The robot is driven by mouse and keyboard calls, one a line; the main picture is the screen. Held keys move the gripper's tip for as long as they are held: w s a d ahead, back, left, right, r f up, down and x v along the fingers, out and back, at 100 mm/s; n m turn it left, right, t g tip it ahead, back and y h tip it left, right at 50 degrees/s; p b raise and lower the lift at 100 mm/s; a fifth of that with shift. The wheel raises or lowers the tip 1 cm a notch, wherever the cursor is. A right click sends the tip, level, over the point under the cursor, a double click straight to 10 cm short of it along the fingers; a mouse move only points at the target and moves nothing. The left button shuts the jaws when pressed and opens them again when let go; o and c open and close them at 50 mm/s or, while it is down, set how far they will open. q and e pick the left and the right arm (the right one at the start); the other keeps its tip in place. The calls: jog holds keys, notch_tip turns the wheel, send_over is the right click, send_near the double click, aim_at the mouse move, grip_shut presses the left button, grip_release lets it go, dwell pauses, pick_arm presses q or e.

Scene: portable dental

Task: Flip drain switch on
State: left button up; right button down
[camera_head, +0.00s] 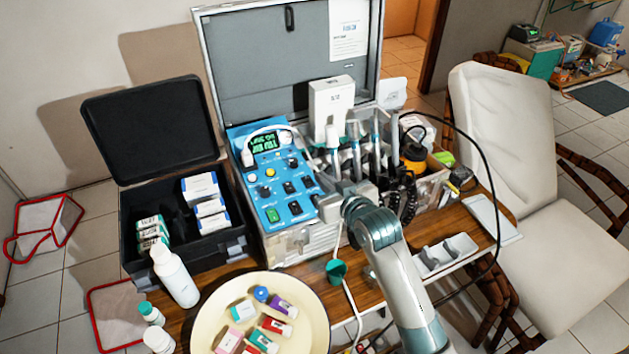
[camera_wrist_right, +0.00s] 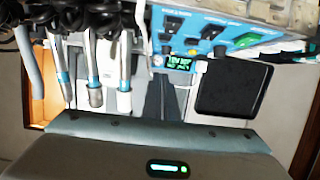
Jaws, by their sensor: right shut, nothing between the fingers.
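The blue control panel (camera_head: 272,178) is set in the open metal case and carries a lit green display, knobs and several rocker switches. Black rocker switches (camera_head: 288,187) sit on its lower right part, with a green one (camera_head: 272,214) at the lower left. Their labels are too small to read, so I cannot tell which is the drain switch or its position. My right gripper (camera_head: 326,203) is shut and empty at the panel's lower right edge; contact is unclear. The panel (camera_wrist_right: 205,27) also shows along the top of the right wrist view. My left gripper is out of view.
Dental handpieces (camera_head: 355,150) and a cable stand right of the panel. A black open box (camera_head: 190,242) is at left. A white bottle (camera_head: 175,275) and a cream plate (camera_head: 212,312) of small boxes are in front. A grey holder tray (camera_head: 445,255) lies right of my arm.

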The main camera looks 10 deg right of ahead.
jog(key=p, duration=0.1)
send_over(315, 193)
jog(key=shift+w+f, duration=0.1)
jog(key=shift+f, duration=0.65)
notch_tip(315, 193, down, 3)
jog(key=shift+w+f+p, duration=0.1)
jog(key=shift+w+p, duration=0.05)
jog(key=shift+p, duration=0.5)
jog(key=shift+f, duration=0.6)
jog(key=shift+f, duration=0.4)
jog(key=shift+r, duration=0.1)
jog(key=shift+r+p, duration=0.8)
jog(key=shift+p, duration=0.25)
